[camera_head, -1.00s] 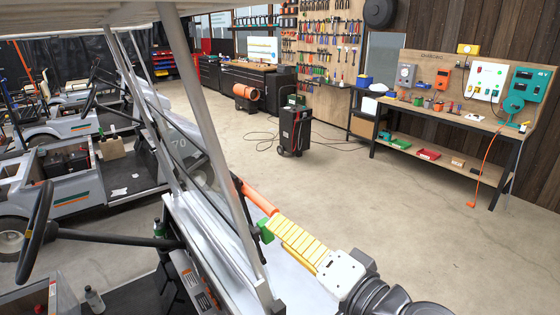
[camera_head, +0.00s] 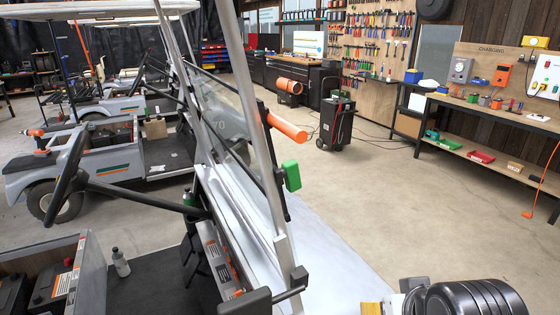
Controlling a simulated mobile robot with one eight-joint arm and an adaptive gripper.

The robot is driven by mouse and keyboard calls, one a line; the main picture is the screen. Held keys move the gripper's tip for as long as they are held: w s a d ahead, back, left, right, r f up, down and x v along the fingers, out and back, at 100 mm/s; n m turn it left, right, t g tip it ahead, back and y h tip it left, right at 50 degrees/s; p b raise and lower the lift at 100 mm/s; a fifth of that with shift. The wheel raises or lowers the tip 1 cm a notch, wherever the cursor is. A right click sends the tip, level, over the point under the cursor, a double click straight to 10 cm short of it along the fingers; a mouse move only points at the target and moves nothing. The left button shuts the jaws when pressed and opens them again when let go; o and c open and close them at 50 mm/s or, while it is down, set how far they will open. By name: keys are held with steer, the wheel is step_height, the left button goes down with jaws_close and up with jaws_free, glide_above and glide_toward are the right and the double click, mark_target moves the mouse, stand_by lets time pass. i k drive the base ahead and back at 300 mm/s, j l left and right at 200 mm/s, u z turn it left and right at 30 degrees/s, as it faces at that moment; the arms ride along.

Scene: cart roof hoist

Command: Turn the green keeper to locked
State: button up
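The green keeper (camera_head: 291,176) is a small upright block on the dark post beside the cart's windshield frame, right of the silver roof strut. An orange bar (camera_head: 287,126) sticks out to the right just above it.
The cart's silver strut (camera_head: 265,130) and clear windshield (camera_head: 215,115) stand left of the keeper. A steering wheel (camera_head: 68,175) is at left. A black wheeled machine (camera_head: 337,122) and a workbench (camera_head: 500,115) stand farther back. The floor to the right is open.

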mark_target(289, 169)
steer(key=i+l+u, duration=0.2)
steer(key=l+u, duration=0.15)
steer(key=u, duration=0.15)
steer(key=i+l+u, duration=0.15)
steer(key=l+u, duration=1.3)
steer(key=k+l+z, duration=0.15)
steer(key=z, duration=0.2)
